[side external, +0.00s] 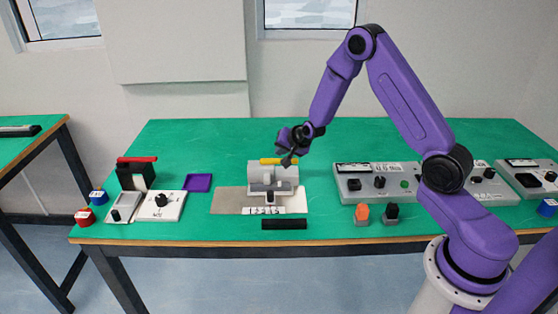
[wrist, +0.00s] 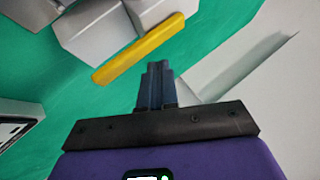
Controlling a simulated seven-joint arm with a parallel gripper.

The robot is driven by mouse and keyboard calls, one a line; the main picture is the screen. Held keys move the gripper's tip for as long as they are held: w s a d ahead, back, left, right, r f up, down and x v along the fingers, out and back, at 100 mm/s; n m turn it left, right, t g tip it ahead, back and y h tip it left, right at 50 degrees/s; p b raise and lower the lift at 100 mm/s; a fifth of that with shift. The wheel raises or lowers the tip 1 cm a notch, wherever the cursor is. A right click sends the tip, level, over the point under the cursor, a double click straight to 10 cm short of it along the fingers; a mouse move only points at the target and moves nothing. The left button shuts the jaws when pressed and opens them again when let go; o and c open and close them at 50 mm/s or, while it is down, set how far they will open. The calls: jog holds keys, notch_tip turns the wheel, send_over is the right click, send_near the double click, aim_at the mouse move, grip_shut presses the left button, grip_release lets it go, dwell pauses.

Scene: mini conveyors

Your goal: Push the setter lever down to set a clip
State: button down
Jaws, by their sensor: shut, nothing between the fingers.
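A grey machine (side external: 260,174) stands on a beige base plate (side external: 228,200) at the middle of the green table. A yellow bar (side external: 271,161), which looks like the setter lever, lies along its top; it also shows in the wrist view (wrist: 138,48), beside grey blocks. My gripper (side external: 288,160) is shut and empty, its fingertips at the right end of the yellow bar in the side view. In the wrist view the closed fingers (wrist: 157,68) lie close to the bar, with no clear contact visible. I cannot make out a clip.
A black block (side external: 284,224) lies in front of the machine. A red-topped black device (side external: 136,174), white control boxes and a purple tray (side external: 198,183) stand left. Grey control panels (side external: 376,183) and orange (side external: 362,213) and black pieces stand right.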

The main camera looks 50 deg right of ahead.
jog(key=shift+f, duration=0.1)
jog(key=shift+f, duration=0.3)
jog(key=shift+f, duration=0.85)
dwell(1.2)
jog(key=shift+r, duration=1.25)
jog(key=shift+r, duration=2.5)
jog(key=shift+a, duration=0.1)
